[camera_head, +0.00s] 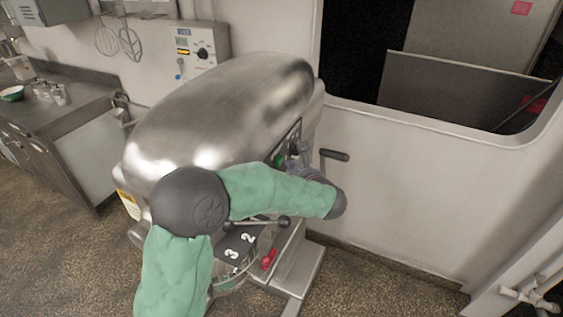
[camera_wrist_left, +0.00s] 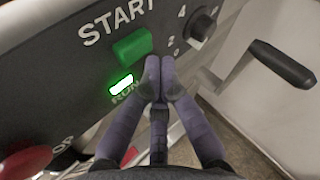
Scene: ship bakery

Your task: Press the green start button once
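The green start button (camera_wrist_left: 132,45) sits on the mixer's dark panel under the word START in the left wrist view. In the head view a small green spot (camera_head: 279,160) on the mixer's side appears to be this button. My left gripper (camera_wrist_left: 160,66) has its two fingers together with nothing between them. Its tips are just right of and below the button in the picture; I cannot tell whether they touch the panel. In the head view my left gripper (camera_head: 304,170) is partly hidden by my forearm. A green RUN lamp (camera_wrist_left: 121,84) below the button is lit.
A red button (camera_wrist_left: 25,162) is at the panel's lower left. A black knob (camera_wrist_left: 201,27) and a black-handled lever (camera_wrist_left: 283,63) are to the right. The big steel mixer (camera_head: 225,105) stands against the wall. A counter (camera_head: 70,112) is at the left.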

